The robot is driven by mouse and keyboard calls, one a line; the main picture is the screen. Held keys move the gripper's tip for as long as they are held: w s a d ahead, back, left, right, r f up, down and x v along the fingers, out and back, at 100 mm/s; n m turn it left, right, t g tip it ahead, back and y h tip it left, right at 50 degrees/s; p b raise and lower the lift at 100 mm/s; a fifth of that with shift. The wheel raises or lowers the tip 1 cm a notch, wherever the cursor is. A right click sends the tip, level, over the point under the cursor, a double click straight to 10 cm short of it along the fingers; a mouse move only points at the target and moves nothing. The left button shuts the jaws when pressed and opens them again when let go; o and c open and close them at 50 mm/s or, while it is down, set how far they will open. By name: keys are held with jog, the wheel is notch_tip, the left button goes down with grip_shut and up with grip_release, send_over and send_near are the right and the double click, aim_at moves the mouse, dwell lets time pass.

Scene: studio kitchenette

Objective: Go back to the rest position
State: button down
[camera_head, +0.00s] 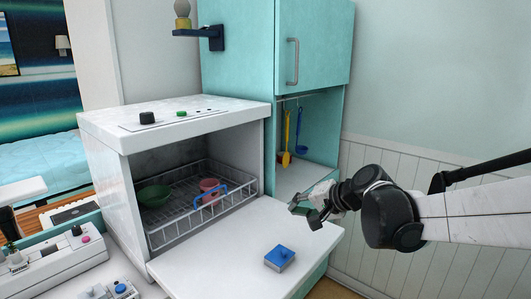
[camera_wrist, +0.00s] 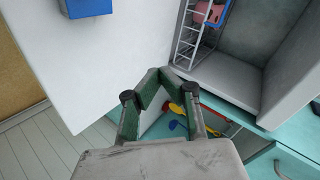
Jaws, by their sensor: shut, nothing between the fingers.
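My gripper (camera_head: 303,213) is at the right of the head view, in front of the turquoise cabinet and above the right side of the lowered white door. It holds nothing. In the wrist view its two dark green fingers (camera_wrist: 159,76) come together at their tips, with the white door surface beyond them. My arm reaches in from the right edge of the head view. No object is close against the fingers.
The open white oven-like unit (camera_head: 178,129) holds a wire rack (camera_head: 168,236) with a green bowl (camera_head: 153,196) and a pink cup (camera_head: 209,185). A blue-topped block (camera_head: 280,257) lies on the lowered door (camera_head: 225,262). Yellow and blue utensils (camera_head: 286,158) hang in the turquoise cabinet (camera_head: 312,45).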

jog(key=s+d+f+n+h, duration=0.1)
jog(key=s+d+h, duration=0.1)
jog(key=s, duration=0.7)
jog(key=s+d+f+n+h, duration=0.1)
jog(key=s+d+n+h, duration=0.1)
jog(key=s+d, duration=0.3)
jog(key=s+d+f+n+h, duration=0.1)
jog(key=s+d+n+h, duration=0.1)
jog(key=s, duration=1.1)
jog(key=shift+s+d+f+g+h, duration=0.2)
jog(key=shift+d+f+g+h, duration=0.15)
jog(key=shift+d+h, duration=0.7)
